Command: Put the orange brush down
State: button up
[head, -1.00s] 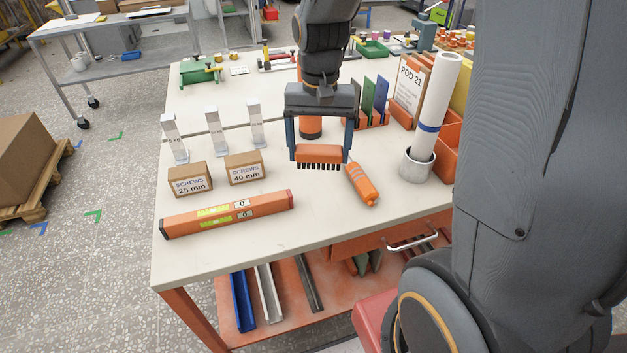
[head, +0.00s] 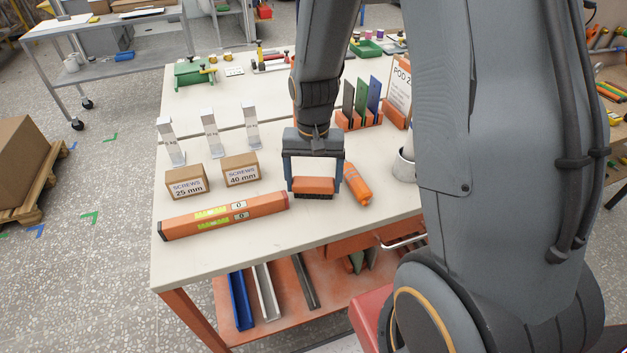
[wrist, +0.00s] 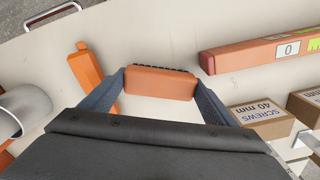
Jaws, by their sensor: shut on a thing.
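The orange brush (head: 314,186) is a short block with dark bristles underneath. My gripper (head: 313,184) is shut on it, with one finger at each end. In the head view the brush is level, bristles down, low over the pale worktop (head: 270,257) between the spirit level and an orange bottle-like tool. I cannot tell whether the bristles touch the top. The wrist view also shows the brush (wrist: 160,83) between the two fingers, with a dark bristle edge along its far side.
The orange spirit level (head: 225,214) lies close left, and two screw boxes (head: 240,170) stand behind it. The orange tool (head: 357,184) lies close right. A grey cup (head: 404,165) stands farther right. The worktop in front of the brush is clear.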

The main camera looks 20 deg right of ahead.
aim_at(313, 180)
jog(key=shift+f, duration=0.15)
jog(key=o, duration=0.9)
notch_tip(313, 180, up, 11)
jog(key=b, duration=0.2)
jog(key=s+f+n, duration=0.1)
jog(key=s, duration=0.2)
jog(key=s+f+n, duration=0.1)
jog(key=s+n, duration=0.1)
jog(key=s, duration=0.1)
jog(key=s+f+n+t, duration=0.1)
jog(key=s, duration=0.2)
jog(key=shift+s+f+n, duration=0.2)
jog(key=shift+f+n, duration=0.1)
jog(key=shift+f, duration=0.05)
